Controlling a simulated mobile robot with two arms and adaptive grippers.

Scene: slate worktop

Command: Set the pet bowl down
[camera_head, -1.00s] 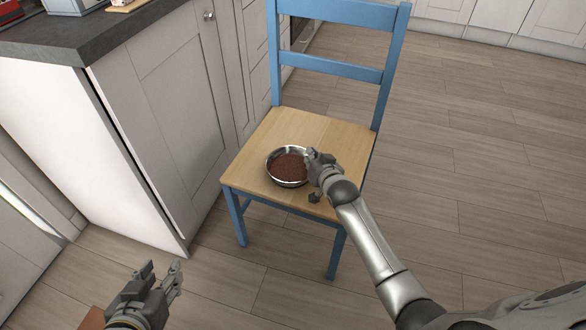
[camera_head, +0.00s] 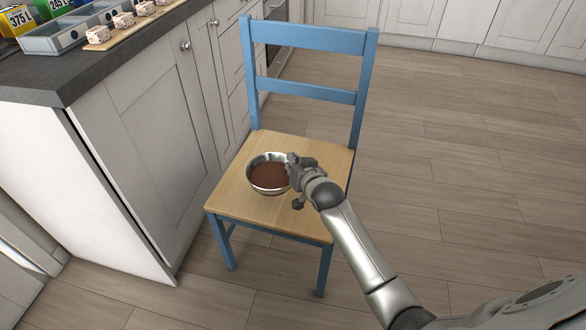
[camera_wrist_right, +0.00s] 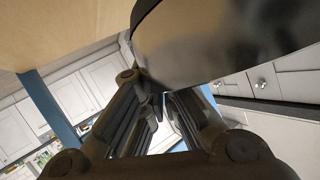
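The pet bowl (camera_head: 254,184) is a round metal bowl with brown contents. In the head view it is level, over the middle of the wooden chair seat (camera_head: 300,216). I cannot tell whether its base touches the seat. My right gripper (camera_head: 293,168) is at the bowl's right rim, with its fingers closed about the wall. In the right wrist view the bowl's dark, shiny side (camera_wrist_right: 220,40) fills the upper right and hides part of one finger of the gripper (camera_wrist_right: 155,98). My left gripper is out of view.
The blue chair back (camera_head: 308,65) rises behind the seat. A grey cabinet (camera_head: 150,130) with a dark worktop (camera_head: 70,80) stands close on the left. A grey tray (camera_head: 60,42) and a board with several small blocks (camera_head: 122,22) are on the worktop. The floor on the right is clear.

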